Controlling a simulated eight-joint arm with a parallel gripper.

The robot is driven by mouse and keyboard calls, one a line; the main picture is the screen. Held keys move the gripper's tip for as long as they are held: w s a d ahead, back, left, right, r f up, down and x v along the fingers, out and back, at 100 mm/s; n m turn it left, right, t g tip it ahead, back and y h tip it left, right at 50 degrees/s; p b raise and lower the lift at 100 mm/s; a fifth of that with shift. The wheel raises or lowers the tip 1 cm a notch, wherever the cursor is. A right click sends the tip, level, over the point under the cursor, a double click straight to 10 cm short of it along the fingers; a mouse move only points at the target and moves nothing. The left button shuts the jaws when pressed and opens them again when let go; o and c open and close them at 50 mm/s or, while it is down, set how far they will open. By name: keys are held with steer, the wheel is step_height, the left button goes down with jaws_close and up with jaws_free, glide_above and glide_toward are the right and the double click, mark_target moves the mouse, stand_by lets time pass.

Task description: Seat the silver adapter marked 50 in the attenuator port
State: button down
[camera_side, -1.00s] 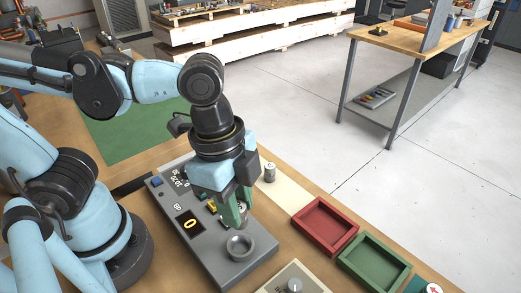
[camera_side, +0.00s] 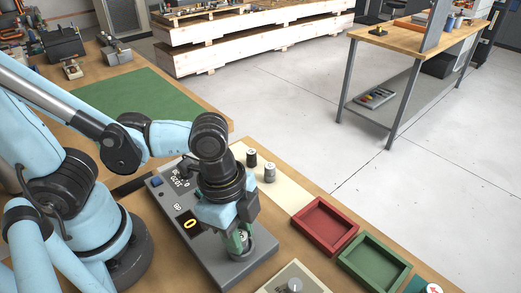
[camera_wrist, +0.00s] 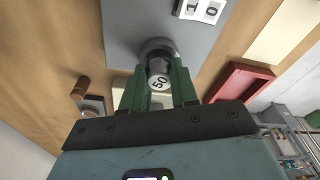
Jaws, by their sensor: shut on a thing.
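The silver adapter (camera_wrist: 159,82) shows its face marked 50 in the wrist view, held between the green fingers of my gripper (camera_wrist: 158,88). In the side view my gripper (camera_side: 240,242) is low over the round attenuator port (camera_side: 262,246) at the near end of the grey panel. The port's grey ring (camera_wrist: 153,45) shows just beyond the adapter in the wrist view, and the adapter's body lines up with it. The fingers hide part of the ring, and I cannot tell how deep the adapter is in it.
A dark cylinder (camera_side: 251,158) and a silver cylinder (camera_side: 270,173) stand on the cream strip behind the panel. A red tray (camera_side: 347,247) and a green tray (camera_side: 396,274) lie to the right. A pale box with a knob (camera_side: 295,286) is close in front.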

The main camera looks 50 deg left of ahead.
steer(key=shift+f, duration=0.2)
steer(key=c, duration=0.9)
jaws_free()
steer(key=shift+o, duration=0.2)
steer(key=shift+a+r, duration=0.85)
steer(key=shift+r, duration=5.05)
steer(key=w+a+f+n+t, duration=0.1)
steer(key=w+a+n+t, duration=0.2)
steer(key=a+n, duration=0.3)
steer(key=w+a+f+n+t+y, duration=0.1)
steer(key=w+a+n+t, duration=0.2)
steer(key=w+a+n, duration=0.3)
steer(key=shift+w+a+f+n+y, duration=0.35)
steer(key=shift+a+n, duration=0.35)
steer(key=shift+a, duration=0.35)
